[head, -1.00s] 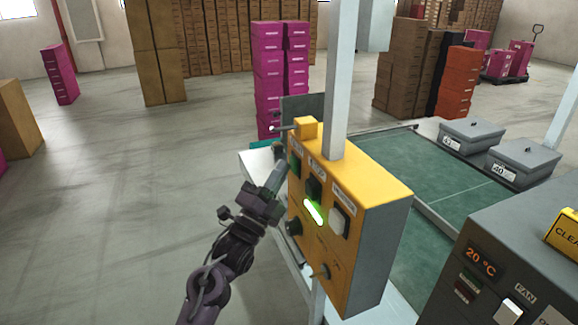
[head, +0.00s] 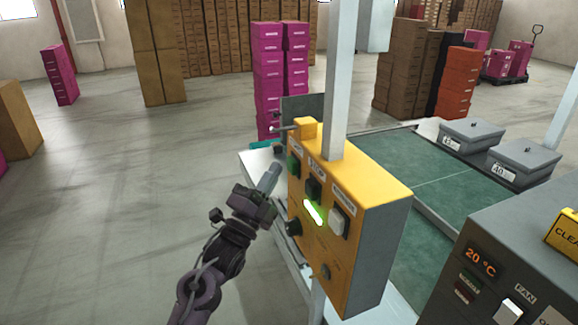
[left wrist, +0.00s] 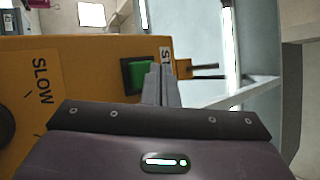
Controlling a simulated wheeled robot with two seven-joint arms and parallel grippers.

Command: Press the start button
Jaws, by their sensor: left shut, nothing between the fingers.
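The yellow control box (head: 372,240) stands on a pale post, its button face toward my left arm. The green start button (head: 293,166) is at the upper left of that face. In the left wrist view the green button (left wrist: 137,76) shows beside a label that reads "ST", the rest hidden by the fingers. My left gripper (head: 273,174) is shut and empty, just left of the button in the head view. In the left wrist view its fingertips (left wrist: 161,75) overlap the button's edge; I cannot tell whether they touch. My right gripper is not in view.
A dark button (head: 314,188), a lit green bar (head: 314,212), a white button (head: 339,222) and a black knob (head: 293,227) share the face. Behind is a green conveyor belt (head: 400,160) with grey lidded boxes. A grey control unit (head: 500,275) is at right.

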